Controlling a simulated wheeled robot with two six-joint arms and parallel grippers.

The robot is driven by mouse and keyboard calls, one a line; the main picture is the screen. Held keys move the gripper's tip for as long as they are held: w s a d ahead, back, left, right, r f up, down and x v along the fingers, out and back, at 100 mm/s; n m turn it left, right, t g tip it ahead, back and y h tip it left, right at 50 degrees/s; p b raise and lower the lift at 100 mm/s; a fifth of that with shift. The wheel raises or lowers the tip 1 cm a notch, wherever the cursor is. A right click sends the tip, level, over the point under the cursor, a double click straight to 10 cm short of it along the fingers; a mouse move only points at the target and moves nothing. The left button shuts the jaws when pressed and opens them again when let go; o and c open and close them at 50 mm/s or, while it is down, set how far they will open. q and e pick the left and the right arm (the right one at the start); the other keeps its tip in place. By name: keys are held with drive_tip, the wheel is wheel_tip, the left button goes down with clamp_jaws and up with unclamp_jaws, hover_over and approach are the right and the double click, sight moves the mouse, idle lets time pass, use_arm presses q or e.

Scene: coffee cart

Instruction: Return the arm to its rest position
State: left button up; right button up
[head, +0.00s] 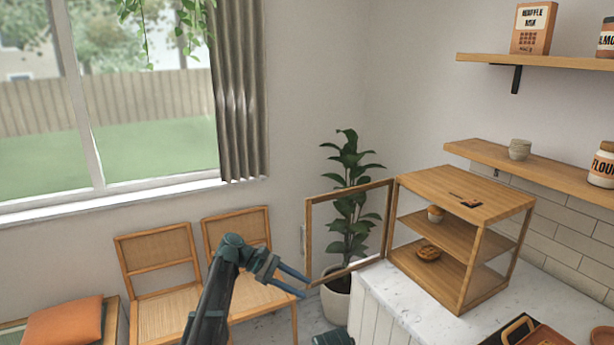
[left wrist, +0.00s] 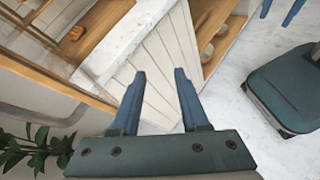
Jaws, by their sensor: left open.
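My left gripper (head: 306,288) is open and empty in the head view, in front of the cane chairs and to the left of the counter. In the left wrist view its two blue fingers (left wrist: 160,72) are apart with nothing between them, over the counter's white panelled side. Two blue finger-like parts at the top right edge of that view seem to belong to my right gripper (left wrist: 278,14). They are cut off by the frame, so its opening is unclear.
A potted plant (head: 335,302) stands behind. Chairs (head: 160,262) stand left.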

use_arm(q)
drive_tip(key=s+d+f+m+y, duration=0.2)
drive_tip(key=s+f, duration=0.1)
drive_tip(key=s, duration=0.3)
drive_tip(key=s+d+f+m+y, duration=0.2)
drive_tip(key=s+f+m+y, duration=0.1)
drive_tip(key=s, duration=0.4)
drive_tip(key=s+a+f+m+t+y, duration=0.1)
drive_tip(key=s+a+f+m+y, duration=0.1)
drive_tip(key=s, duration=0.6)
drive_tip(key=s+a+f+m+y, duration=0.3)
drive_tip(key=s+m+y, duration=0.3)
drive_tip(key=m, duration=0.3)
drive_tip(key=shift+s+a+f+t+y, duration=0.25)
drive_tip(key=shift+s+a+t+y, duration=0.2)
drive_tip(key=shift+s, duration=0.45)
